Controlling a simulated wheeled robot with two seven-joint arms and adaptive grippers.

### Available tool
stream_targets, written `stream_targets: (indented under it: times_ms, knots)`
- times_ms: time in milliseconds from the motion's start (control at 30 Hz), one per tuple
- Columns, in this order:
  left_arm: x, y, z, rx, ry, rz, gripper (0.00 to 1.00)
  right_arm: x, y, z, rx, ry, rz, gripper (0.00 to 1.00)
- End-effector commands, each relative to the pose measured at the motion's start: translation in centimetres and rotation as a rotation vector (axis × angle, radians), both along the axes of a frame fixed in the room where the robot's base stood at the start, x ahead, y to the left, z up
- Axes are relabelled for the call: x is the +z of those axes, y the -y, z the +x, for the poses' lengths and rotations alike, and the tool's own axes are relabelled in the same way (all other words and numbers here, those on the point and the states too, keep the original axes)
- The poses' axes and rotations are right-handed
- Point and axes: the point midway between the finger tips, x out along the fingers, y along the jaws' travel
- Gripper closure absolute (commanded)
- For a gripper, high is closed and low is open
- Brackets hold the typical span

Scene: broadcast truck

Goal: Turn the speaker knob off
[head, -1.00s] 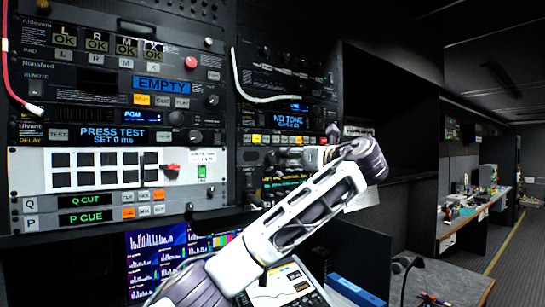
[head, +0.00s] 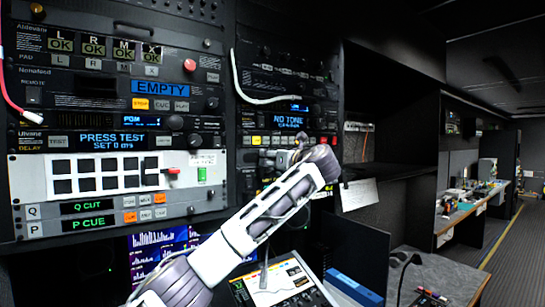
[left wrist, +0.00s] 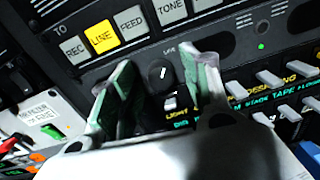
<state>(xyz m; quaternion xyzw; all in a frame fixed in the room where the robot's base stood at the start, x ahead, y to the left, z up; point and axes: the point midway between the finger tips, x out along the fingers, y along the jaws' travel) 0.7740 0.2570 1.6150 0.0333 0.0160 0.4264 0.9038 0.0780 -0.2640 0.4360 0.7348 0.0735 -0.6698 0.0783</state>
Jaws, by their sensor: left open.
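A black round knob (left wrist: 161,74) with a white pointer line sits on the dark rack panel, beside a perforated grille, in the left wrist view. I take it as the speaker knob; its label is not fully readable. My left gripper (left wrist: 158,64) is open. Its two green-padded fingers stand one on each side of the knob, with gaps visible, and I cannot tell whether either touches it. In the head view my left gripper (head: 276,158) is at the rack below the yellow button row, and the knob is hidden there. My right gripper is not in view.
Above the knob is a button row with a lit yellow LINE button (left wrist: 102,36). Grey switches (left wrist: 270,78) lie to its right. A white button panel (head: 108,184) is at the left in the head view. A tablet-like console (head: 290,280) lies below my arm.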

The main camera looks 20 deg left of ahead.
Motion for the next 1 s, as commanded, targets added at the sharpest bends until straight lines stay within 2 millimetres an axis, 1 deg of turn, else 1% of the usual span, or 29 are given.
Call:
stream_targets:
  times_ms: [367, 400, 700, 767, 1000]
  knots:
    - [-0.06, -0.35, 0.3, -0.001, 0.0, 0.0, 0.53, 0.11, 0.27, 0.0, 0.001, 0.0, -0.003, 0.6]
    - [-0.06, -0.35, 0.3, -0.001, 0.0, 0.0, 0.54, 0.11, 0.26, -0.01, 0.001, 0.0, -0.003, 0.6]
    - [-0.06, -0.34, 0.3, -0.001, 0.0, 0.0, 0.93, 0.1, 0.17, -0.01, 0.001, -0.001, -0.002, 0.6]
    - [-0.05, -0.34, 0.3, -0.001, 0.0, 0.0, 1.0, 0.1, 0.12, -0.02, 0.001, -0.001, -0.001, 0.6]
    - [-0.09, -0.32, 0.29, -0.001, 0.026, -0.02, 1.0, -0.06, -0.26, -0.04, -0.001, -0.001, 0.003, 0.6]
